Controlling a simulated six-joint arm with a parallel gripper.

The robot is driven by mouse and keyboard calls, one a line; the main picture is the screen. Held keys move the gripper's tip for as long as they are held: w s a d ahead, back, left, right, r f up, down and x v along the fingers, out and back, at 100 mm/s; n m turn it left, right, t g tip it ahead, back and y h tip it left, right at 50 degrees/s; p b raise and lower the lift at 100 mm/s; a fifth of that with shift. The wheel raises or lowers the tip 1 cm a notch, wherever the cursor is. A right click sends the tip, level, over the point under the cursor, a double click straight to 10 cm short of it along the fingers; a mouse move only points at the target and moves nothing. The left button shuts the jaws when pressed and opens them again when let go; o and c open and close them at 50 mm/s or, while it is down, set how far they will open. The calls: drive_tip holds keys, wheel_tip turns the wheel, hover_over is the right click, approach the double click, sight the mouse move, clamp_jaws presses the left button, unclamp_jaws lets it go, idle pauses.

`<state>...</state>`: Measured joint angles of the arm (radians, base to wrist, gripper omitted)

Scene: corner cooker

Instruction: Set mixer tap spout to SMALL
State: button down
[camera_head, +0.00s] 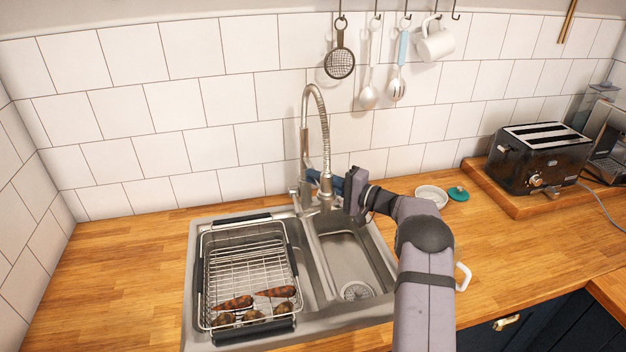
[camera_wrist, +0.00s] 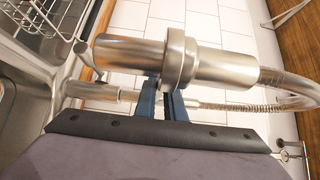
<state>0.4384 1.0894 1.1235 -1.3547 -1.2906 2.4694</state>
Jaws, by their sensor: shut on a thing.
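The mixer tap is a steel tap with a tall sprung hose arching over the sink in the head view. Its spout head (camera_head: 326,184) hangs down over the sink, beside the tap's column (camera_head: 304,155). In the wrist view the spout (camera_wrist: 205,58) is a thick steel cylinder with a raised collar, lying across the picture close to the camera. My gripper (camera_head: 326,180) reaches in from the right at the spout, its blue fingers (camera_wrist: 163,103) shut on it near the collar. The fingertips are partly hidden by the spout.
The sink (camera_head: 315,240) has a wire rack (camera_head: 250,256) with carrots and other vegetables in its left basin; the right basin is empty. A white bowl (camera_head: 431,196) and a toaster (camera_head: 537,160) stand to the right. Utensils and a mug (camera_head: 435,43) hang above.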

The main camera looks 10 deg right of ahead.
drive_tip(key=shift+w+d+f+n+g+y+b, duration=0.1)
drive_tip(key=shift+d+n+g+y+b, duration=0.4)
drive_tip(key=shift+d+g, duration=0.1)
drive_tip(key=shift+d+n+g+y, duration=0.2)
drive_tip(key=shift+n+g+y, duration=0.1)
drive_tip(key=shift+g, duration=0.1)
drive_tip(key=c, duration=1.8)
unclamp_jaws()
drive_tip(key=shift+c, duration=0.2)
drive_tip(key=b+v, duration=0.3)
drive_tip(key=v, duration=0.4)
drive_tip(key=shift+d, duration=0.1)
